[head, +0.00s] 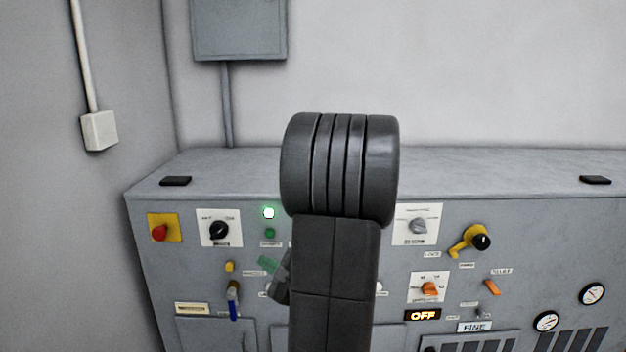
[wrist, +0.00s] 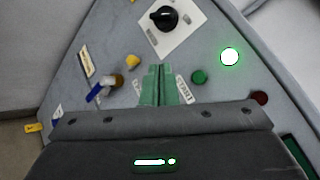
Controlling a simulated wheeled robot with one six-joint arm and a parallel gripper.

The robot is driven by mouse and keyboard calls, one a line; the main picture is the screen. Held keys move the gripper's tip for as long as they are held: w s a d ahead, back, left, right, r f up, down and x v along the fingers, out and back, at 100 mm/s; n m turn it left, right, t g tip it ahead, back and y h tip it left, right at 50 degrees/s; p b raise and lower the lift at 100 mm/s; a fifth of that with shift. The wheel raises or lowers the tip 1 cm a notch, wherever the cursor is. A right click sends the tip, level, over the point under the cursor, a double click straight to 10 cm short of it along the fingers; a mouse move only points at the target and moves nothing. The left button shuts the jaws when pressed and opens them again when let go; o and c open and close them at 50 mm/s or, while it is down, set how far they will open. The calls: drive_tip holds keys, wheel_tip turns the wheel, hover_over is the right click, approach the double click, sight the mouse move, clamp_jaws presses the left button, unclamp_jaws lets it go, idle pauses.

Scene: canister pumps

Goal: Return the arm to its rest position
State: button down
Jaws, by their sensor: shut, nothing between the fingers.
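My gripper (head: 268,264) shows in the head view as green fingertips just left of my dark upright arm link, in front of the grey control panel (head: 185,270). The link hides the middle of the panel and part of the gripper. In the wrist view my gripper (wrist: 160,72) has its two green fingers side by side, shut, with nothing seen between them. The fingertips point at the panel between a yellow button (wrist: 133,62) and a green button (wrist: 199,77). I cannot tell whether they touch the panel.
A lit green lamp (head: 269,212), a black rotary knob (head: 218,230), a red button (head: 160,232) and a blue-handled lever (head: 233,300) surround the gripper. A yellow crank handle (head: 470,241) juts out at right. A grey wall box (head: 238,28) hangs behind. The cabinet top (head: 460,165) is mostly clear.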

drive_tip(key=shift+w, duration=0.1)
drive_tip(key=w, duration=0.6)
drive_tip(key=shift+f+b, duration=0.25)
drive_tip(key=shift+b, duration=0.15)
drive_tip(key=shift+s+b, duration=0.1)
drive_tip(key=shift+b, duration=0.35)
